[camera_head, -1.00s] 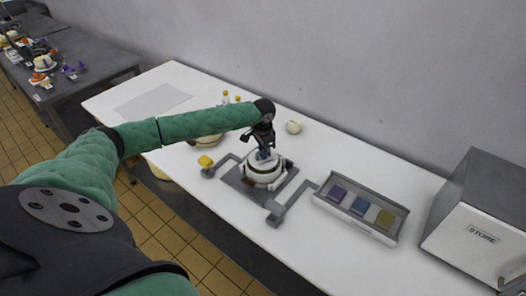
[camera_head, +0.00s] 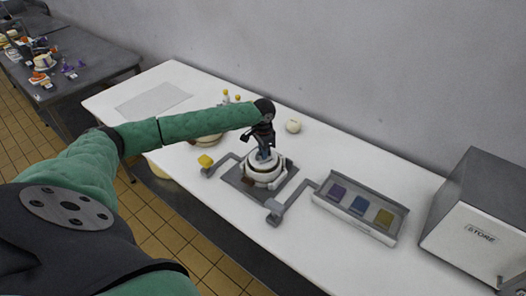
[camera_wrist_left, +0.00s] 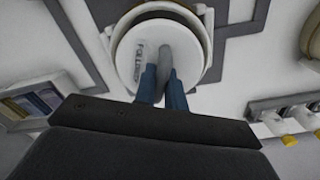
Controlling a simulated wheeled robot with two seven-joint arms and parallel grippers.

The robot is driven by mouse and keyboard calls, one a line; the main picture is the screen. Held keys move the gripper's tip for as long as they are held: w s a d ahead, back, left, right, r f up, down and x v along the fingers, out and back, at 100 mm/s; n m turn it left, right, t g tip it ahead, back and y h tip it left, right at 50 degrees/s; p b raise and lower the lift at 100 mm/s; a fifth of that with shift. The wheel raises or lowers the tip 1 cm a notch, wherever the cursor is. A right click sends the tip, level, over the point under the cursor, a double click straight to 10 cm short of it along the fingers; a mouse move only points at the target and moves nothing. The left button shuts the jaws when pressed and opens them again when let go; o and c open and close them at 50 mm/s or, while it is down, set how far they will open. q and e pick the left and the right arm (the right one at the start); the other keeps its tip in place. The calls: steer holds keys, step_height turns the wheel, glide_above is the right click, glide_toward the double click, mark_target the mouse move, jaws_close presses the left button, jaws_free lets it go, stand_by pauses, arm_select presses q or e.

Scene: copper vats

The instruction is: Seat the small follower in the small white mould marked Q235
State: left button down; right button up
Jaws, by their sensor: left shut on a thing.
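The follower (camera_wrist_left: 158,60) is a round white disc lettered FOLLOWER, with a grey upright grip on top. My left gripper (camera_head: 264,153) has its blue fingers shut on that grip, and the fingers also show in the left wrist view (camera_wrist_left: 163,85). The mould (camera_head: 262,179) is a white ring on a grey plate, directly beneath the gripper. In the left wrist view the disc lies within the outline of the white mould wall (camera_wrist_left: 208,20). I cannot tell how deep it sits, and no Q235 mark is legible. My right gripper is not in view.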

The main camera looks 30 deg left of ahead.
arm_select(q)
steer(key=shift+f, duration=1.3)
stand_by(0.9)
steer(key=c, duration=1.4)
jaws_free()
